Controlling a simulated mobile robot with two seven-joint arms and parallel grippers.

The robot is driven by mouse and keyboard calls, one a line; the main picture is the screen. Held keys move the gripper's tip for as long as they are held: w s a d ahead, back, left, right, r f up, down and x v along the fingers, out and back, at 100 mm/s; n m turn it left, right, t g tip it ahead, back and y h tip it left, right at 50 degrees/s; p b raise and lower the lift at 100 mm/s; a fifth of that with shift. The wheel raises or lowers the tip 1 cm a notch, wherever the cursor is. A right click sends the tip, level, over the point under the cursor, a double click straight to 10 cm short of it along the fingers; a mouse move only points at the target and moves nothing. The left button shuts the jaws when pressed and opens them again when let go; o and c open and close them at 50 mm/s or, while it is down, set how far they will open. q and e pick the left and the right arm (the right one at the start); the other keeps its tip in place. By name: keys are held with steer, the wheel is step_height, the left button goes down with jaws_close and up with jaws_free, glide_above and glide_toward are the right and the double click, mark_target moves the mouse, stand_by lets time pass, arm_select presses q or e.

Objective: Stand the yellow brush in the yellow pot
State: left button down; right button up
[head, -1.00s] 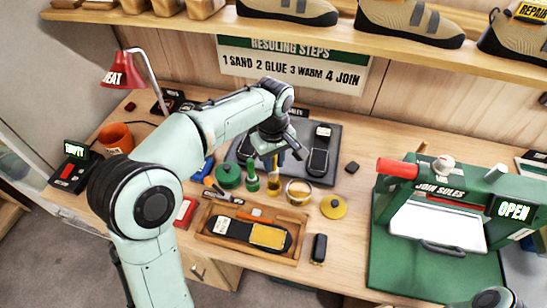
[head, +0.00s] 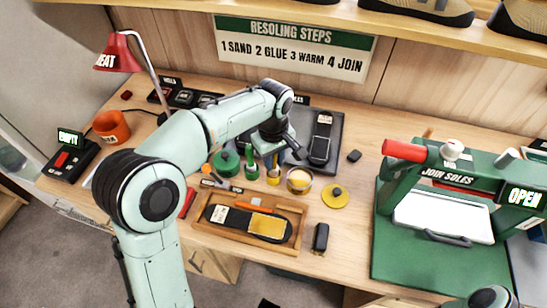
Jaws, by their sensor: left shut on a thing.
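The yellow brush (head: 273,177) is upright under my left gripper (head: 272,160), which is shut on its upper part. The brush is just left of the yellow pot (head: 299,182). The pot stands open on the bench, with a pale yellowish inside. Its yellow lid (head: 335,196) lies flat on the bench to the right. I cannot tell whether the brush tip touches the bench. My right gripper is not in view.
A green pot (head: 226,163) and green brush (head: 251,168) stand close on the left. A wooden tray (head: 205,227) with a sole is in front. A dark mat (head: 333,128) lies behind. A green press (head: 400,260) stands at right.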

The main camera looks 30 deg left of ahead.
arm_select(q)
steer(key=c, duration=0.9)
jaws_free()
step_height(320, 180, up, 13)
steer(key=p, duration=0.2)
steer(key=shift+r+p, duration=0.2)
steer(key=shift+p, duration=0.2)
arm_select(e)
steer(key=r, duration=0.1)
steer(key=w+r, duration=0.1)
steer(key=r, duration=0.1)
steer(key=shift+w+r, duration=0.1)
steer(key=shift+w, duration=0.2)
arm_select(q)
steer(key=shift+s, duration=0.1)
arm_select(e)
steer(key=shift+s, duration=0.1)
